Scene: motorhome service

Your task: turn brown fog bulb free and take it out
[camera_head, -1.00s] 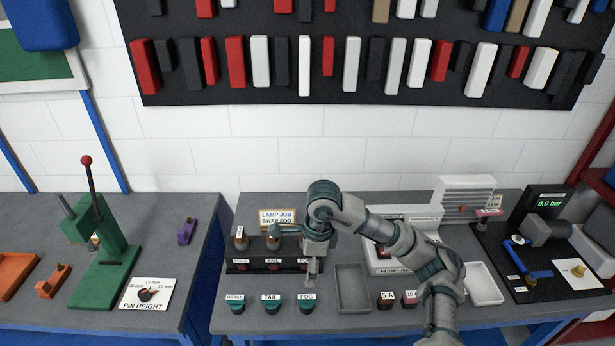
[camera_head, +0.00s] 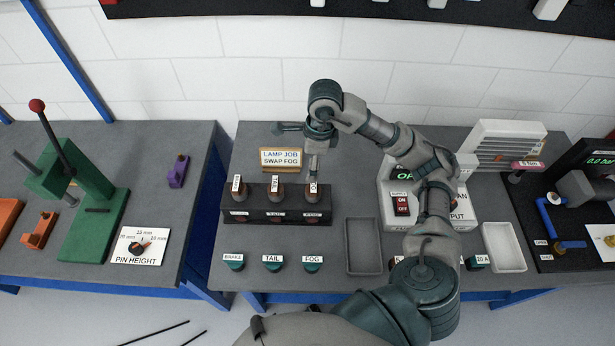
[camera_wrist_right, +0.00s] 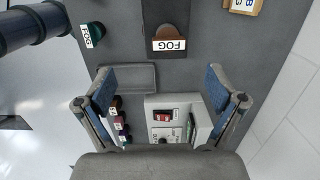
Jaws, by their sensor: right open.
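The brown fog bulb (camera_head: 308,194) stands upright in the right-hand position of the dark lamp holder (camera_head: 258,207), partly hidden behind its own white tag and my gripper's lower part. In the right wrist view the brown fog bulb (camera_wrist_right: 173,28) with its FOG tag lies at the top centre, beyond the fingers. My right gripper (camera_head: 314,155) hangs above and just behind the holder's right end. Its fingers are wide apart and empty in the right wrist view (camera_wrist_right: 160,85). A teal FOG bulb (camera_head: 312,264) stands in front of the holder. My left gripper is not in view.
Brown BRAKE (camera_head: 238,191) and TAIL (camera_head: 274,191) bulbs stand left in the holder. A job sign (camera_head: 281,159) stands behind it. An empty grey tray (camera_head: 363,271) lies right, before a white power unit (camera_head: 388,188). The green press (camera_head: 94,222) is far left.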

